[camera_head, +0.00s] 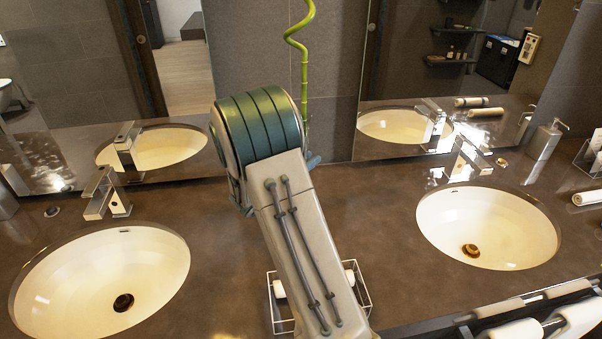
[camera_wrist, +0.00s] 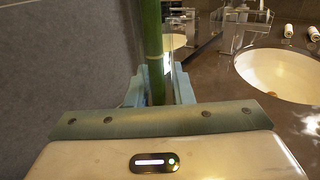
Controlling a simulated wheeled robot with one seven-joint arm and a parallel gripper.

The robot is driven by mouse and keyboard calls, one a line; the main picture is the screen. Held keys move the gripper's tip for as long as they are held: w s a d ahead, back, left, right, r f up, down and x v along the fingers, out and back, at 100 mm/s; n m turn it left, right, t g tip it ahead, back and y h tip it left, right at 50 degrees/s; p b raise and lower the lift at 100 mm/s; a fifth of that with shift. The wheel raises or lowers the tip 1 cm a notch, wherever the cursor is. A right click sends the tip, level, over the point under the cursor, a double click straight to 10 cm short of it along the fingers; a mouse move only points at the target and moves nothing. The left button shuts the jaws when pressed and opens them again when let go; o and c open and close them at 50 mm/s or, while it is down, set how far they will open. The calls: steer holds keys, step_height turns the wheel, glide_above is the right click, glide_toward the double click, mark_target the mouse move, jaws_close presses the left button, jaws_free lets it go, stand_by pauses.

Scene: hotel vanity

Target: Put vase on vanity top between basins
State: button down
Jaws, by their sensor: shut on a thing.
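The vase shows mainly as a tall green bamboo stalk with a curled top (camera_head: 297,42), rising behind my arm in the head view. In the wrist view its thick green stem (camera_wrist: 153,45) stands upright between the fingers of my gripper (camera_wrist: 158,82), which is shut on it. Clear glass-like edges show beside the stem. The vanity top (camera_head: 385,215) is brown stone. The left basin (camera_head: 75,280) and right basin (camera_head: 500,225) are cream ovals. My arm covers the middle between them, so the vase's base and its contact with the top are hidden.
A white wire rack (camera_head: 366,290) sits partly behind my arm at the front middle. Faucets (camera_head: 104,195) (camera_head: 466,160) stand behind the basins. A soap dispenser (camera_head: 546,138) is at right. Mirrors and a grey wall (camera_head: 335,75) close off the back. Bare top shows right of my arm.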

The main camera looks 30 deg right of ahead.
steer(key=w+f+p, duration=0.2)
steer(key=w+f, duration=0.3)
steer(key=f, duration=0.2)
steer(key=shift+w+d, duration=0.25)
steer(key=shift+f, duration=0.15)
steer(key=shift+f, duration=0.15)
steer(key=c, duration=1.3)
jaws_free()
